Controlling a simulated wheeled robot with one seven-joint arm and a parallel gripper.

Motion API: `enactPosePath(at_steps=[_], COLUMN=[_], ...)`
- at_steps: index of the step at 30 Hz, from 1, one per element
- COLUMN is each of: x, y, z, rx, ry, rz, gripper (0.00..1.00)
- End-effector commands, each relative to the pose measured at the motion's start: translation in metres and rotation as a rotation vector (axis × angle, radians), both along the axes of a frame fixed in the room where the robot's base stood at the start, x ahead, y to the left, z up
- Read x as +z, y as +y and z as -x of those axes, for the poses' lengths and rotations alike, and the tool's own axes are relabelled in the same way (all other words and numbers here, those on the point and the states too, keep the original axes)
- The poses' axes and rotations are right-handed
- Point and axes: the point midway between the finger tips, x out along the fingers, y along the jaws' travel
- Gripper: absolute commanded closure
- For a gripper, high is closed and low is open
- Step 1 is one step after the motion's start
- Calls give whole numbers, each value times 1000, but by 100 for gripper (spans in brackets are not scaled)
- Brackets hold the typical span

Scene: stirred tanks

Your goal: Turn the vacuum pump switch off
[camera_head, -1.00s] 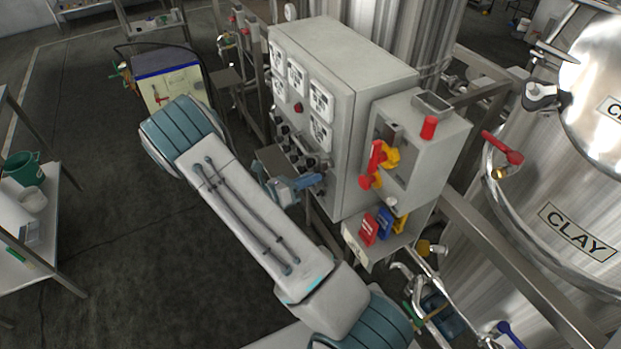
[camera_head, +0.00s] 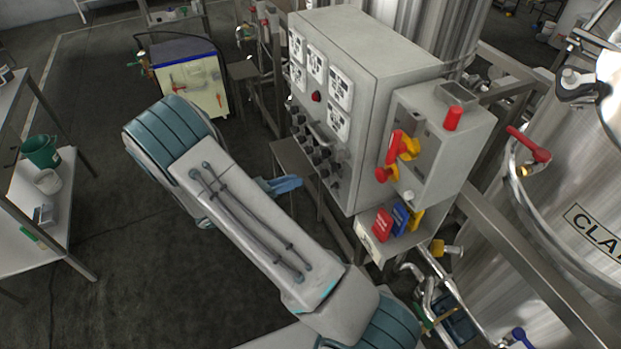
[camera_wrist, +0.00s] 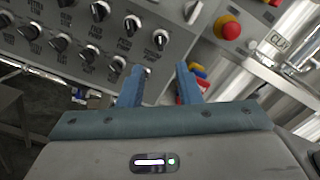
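The grey control cabinet (camera_head: 372,110) carries rows of black knob switches (camera_head: 318,152) low on its left face. In the wrist view, several black knobs with pale pointers fill the top left, including one knob (camera_wrist: 132,24) and another to its right (camera_wrist: 160,40). The labels are small and blurred, so I cannot tell for sure which is the vacuum pump switch. My gripper (camera_wrist: 160,74) is open and empty, its two blue fingers apart, in front of the panel's lower edge. In the head view my gripper (camera_head: 288,186) is below and left of the knobs, clear of the panel.
A side box with a red-and-yellow rotary handle (camera_head: 394,158) adjoins the cabinet. A shelf with red, blue and yellow tags (camera_head: 398,222) sits below. A red button (camera_wrist: 228,28) shows in the wrist view. Steel tanks stand right; a cart (camera_head: 190,85) stands behind.

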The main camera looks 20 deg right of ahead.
Motion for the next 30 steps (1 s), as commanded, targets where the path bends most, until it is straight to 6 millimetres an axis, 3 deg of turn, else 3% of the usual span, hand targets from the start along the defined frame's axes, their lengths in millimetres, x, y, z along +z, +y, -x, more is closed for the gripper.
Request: enactPosePath(at_steps=[3, 9, 26, 30], x=[-2, 0, 0, 10], y=[21, 37, 38, 32], z=[0, 1, 2, 8], rx=[2, 0, 0, -44], ry=[-1, 0, 1, -46], rz=[-1, 0, 0, -54], gripper=[69, 69, 69, 69])
